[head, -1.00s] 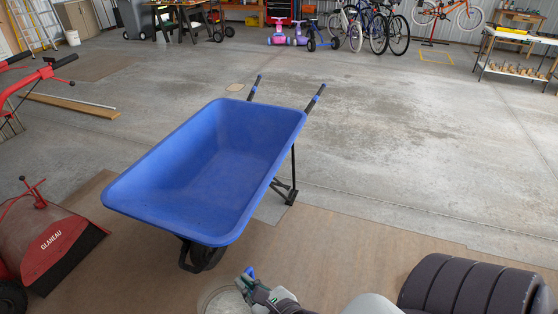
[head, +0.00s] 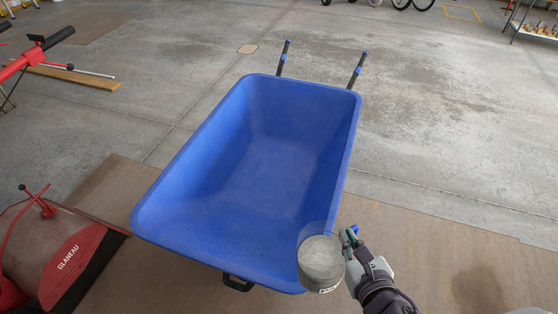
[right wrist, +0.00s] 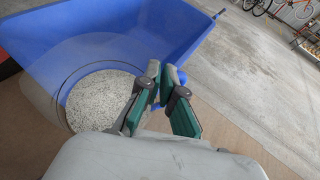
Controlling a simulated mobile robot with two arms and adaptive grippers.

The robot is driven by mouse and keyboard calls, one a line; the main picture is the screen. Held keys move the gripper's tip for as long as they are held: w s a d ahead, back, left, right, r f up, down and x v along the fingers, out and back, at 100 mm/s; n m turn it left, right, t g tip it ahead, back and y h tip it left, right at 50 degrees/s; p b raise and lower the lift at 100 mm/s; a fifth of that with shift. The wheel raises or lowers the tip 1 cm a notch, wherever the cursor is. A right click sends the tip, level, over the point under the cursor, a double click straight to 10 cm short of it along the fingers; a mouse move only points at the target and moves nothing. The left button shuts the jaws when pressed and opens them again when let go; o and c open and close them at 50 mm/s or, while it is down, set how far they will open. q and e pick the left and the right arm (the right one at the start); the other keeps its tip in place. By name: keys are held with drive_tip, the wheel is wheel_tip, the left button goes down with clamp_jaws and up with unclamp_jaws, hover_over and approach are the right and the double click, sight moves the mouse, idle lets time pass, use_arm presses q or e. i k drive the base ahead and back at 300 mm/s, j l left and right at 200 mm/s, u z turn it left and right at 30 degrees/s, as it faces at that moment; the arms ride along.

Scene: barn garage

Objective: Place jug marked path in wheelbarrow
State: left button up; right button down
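The jug (head: 321,262) is a clear round container of grey-white granules, with a white label low on its side whose lettering is mostly cut off. My right gripper (head: 350,238) is shut on the jug at its right side and holds it upright. The jug overlaps the near right rim of the blue wheelbarrow (head: 255,160) in the head view; its exact height over the rim is unclear. The wheelbarrow tray looks empty. In the right wrist view the granules (right wrist: 100,98) show beside my green-padded fingers (right wrist: 165,95), with the wheelbarrow (right wrist: 130,35) behind. My left gripper is out of view.
A red machine marked GLANEAU (head: 65,250) stands at the left. Planks (head: 75,77) lie on the floor at the far left. Brown board flooring (head: 430,245) lies in front, with open concrete (head: 440,130) beyond. A shelf table (head: 535,25) is at the far right.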

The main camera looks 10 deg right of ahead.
sight(259, 186)
drive_tip(key=i+j, duration=1.2)
drive_tip(key=j, duration=0.15)
